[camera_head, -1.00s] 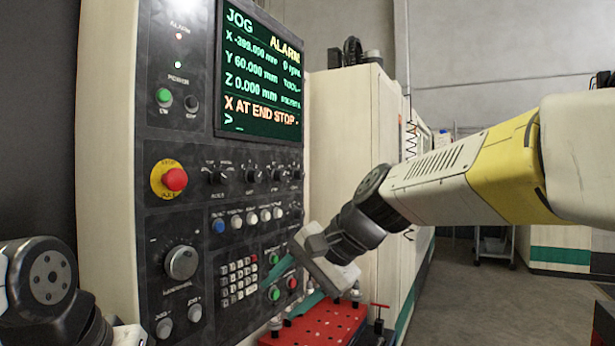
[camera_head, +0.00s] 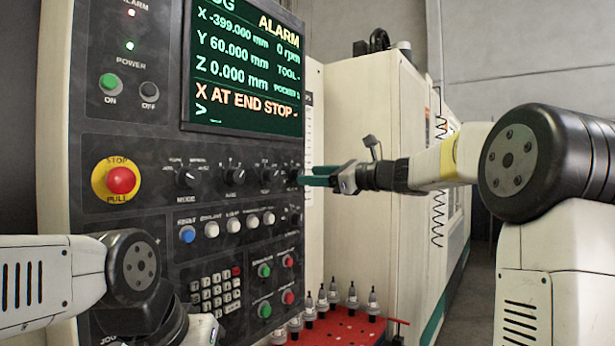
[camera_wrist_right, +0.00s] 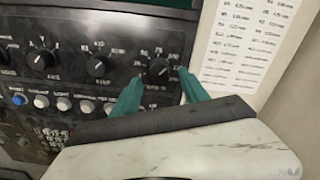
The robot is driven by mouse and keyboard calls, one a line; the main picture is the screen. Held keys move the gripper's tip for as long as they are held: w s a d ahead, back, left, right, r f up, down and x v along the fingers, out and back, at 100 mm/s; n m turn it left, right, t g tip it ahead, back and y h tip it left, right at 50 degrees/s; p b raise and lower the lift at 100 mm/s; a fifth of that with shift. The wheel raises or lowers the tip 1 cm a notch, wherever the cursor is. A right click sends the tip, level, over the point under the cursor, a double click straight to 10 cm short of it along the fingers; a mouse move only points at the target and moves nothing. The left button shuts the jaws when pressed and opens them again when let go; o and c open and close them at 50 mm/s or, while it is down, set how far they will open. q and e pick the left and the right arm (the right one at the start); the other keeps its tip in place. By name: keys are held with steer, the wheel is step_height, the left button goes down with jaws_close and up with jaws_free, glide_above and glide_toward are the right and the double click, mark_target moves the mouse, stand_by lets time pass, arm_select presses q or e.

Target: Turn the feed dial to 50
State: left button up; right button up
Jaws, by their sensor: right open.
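The feed dial is the rightmost black knob of the dial row. In the right wrist view the dial (camera_wrist_right: 158,68) shows between my fingertips, with its small scale around it, too blurred to read fully. In the head view the dial (camera_head: 293,174) is small and seen at a slant. My right gripper (camera_head: 304,180) has teal fingers pointing left at the panel, close to the dial. In the right wrist view my right gripper (camera_wrist_right: 160,76) is open, one finger on each side of the dial; contact cannot be told.
A step dial (camera_wrist_right: 98,66) sits just left of the feed dial. A red stop button (camera_head: 121,180) and several push buttons share the panel. The screen (camera_head: 245,70) reads ALARM, X AT END STOP. A red tray (camera_head: 340,330) with tool holders stands below.

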steer(key=shift+x, duration=1.45)
jaws_close()
steer(key=shift+n, duration=7.9)
